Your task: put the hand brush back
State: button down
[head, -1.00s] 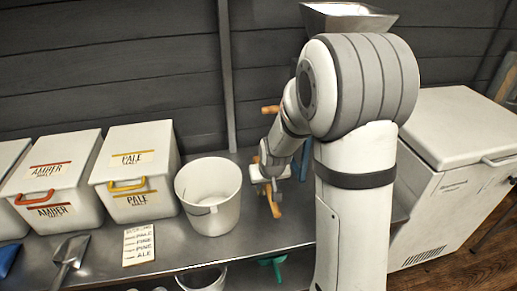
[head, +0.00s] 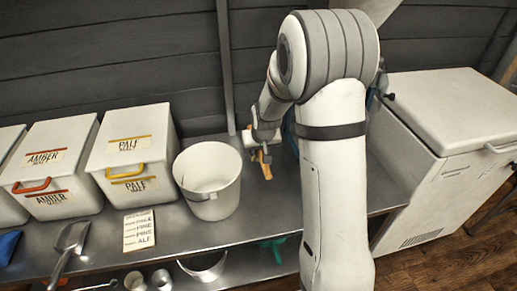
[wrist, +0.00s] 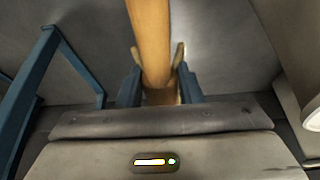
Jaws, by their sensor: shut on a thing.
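The hand brush shows as a tan wooden bar (head: 265,165) below my gripper in the head view, just right of the white bucket. In the wrist view its wooden handle (wrist: 150,40) runs from the top edge down between the fingers. My gripper (wrist: 158,90) is shut on this handle; it also shows in the head view (head: 262,148), partly covered by my arm. The bristles cannot be made out. Whether the brush touches the steel bench is hard to tell.
The white bucket (head: 208,182) stands close to the left of my gripper on the steel bench (head: 185,235). A blue frame (wrist: 42,65) is near the fingers. White malt bins (head: 130,165), a metal scoop (head: 68,243) and a label card (head: 139,230) are left. A chest freezer (head: 455,115) is right.

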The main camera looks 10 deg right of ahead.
aim_at(261, 153)
jog(key=shift+f+b, duration=2.05)
jog(key=shift+f, duration=1.2)
jog(key=c, duration=0.9)
grip_release()
jog(key=p+v, duration=0.2)
jog(key=v, duration=0.6)
jog(key=shift+r, duration=0.1)
jog(key=shift+g, duration=0.9)
jog(key=s+r+p, duration=0.7)
jog(key=s+r, duration=0.1)
jog(key=r, duration=0.3)
jog(key=s+r+p, duration=0.7)
jog(key=s+r, duration=0.2)
jog(key=r, duration=0.2)
jog(key=s+r+p, duration=0.8)
jog(key=s+r, duration=0.1)
jog(key=r, duration=0.3)
jog(key=shift+s+a, duration=0.1)
jog(key=shift+a, duration=0.1)
